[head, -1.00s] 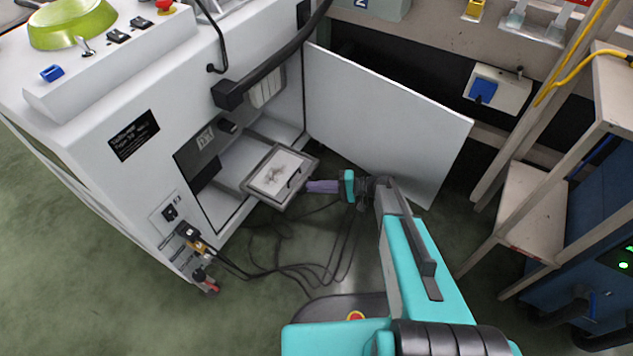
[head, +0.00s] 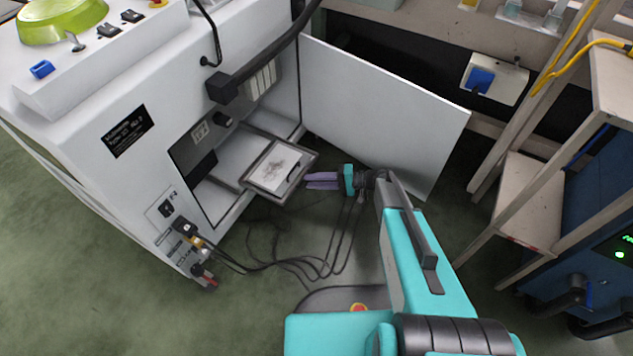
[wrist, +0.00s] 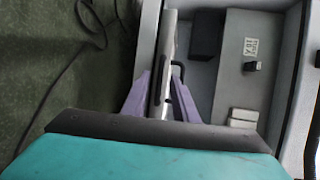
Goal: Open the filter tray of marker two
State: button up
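The filter tray (head: 268,193) sticks out of the open bay low in the white machine, with a pale sheet and dark marks on its top. A small dark handle (head: 293,173) is at its outer end. My gripper (head: 308,181) is at that end, with its two purple fingers spread apart. In the wrist view, the fingers (wrist: 162,78) stand on either side of the tray's narrow edge and the black handle (wrist: 178,72). I see no firm grip on the handle; light contact cannot be told.
The white machine (head: 85,105) has its door panel (head: 385,115) swung open behind my arm. Black cables (head: 300,265) lie on the floor below the tray. A beige shelf rack (head: 530,195) stands at the right. The green floor at the lower left is clear.

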jog(key=p+v, duration=0.2)
jog(key=v, duration=0.5)
jog(key=shift+d, duration=0.25)
jog(key=shift+r, duration=0.1)
dwell(0.4)
